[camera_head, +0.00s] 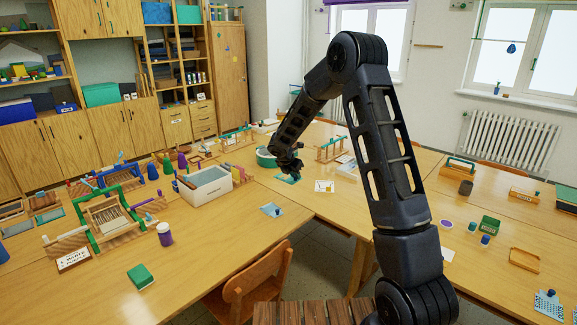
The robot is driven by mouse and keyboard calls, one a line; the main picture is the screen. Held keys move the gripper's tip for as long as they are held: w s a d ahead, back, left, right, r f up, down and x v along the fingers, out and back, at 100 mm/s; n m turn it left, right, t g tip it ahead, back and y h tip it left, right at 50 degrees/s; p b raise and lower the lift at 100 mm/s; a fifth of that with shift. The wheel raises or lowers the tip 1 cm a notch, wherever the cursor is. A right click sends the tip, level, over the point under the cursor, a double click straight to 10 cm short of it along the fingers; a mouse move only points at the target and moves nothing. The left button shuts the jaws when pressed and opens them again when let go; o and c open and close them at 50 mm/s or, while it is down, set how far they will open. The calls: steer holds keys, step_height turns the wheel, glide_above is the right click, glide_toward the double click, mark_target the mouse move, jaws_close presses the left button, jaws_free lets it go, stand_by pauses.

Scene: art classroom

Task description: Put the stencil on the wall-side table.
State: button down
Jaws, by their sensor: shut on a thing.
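My gripper (291,176) is low over the middle table, at the end of my arm that reaches in from the front right. It is shut on a flat teal piece (287,180), which looks like a stencil; the gripper partly hides it. I cannot tell whether the piece touches the table. A similar light-blue flat piece with a small dark knob (271,210) lies on the left table (215,255). Another blue patterned piece (548,304) lies at the front right. The right table (480,225) is on the radiator side; which table is the wall-side one is not marked.
A grey bin (204,186) and green wooden frame (107,215) stand on the left table. A wooden chair (250,285) is in front.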

steer(key=w+d, duration=0.2)
steer(key=d, duration=1.5)
steer(key=w+d, duration=0.2)
steer(key=d, duration=1.4)
steer(key=shift+m+h, duration=0.3)
step_height(320, 180, down, 20)
steer(key=shift+r, duration=0.2)
steer(key=shift+f, duration=0.15)
steer(key=c, duration=1.3)
jaws_free()
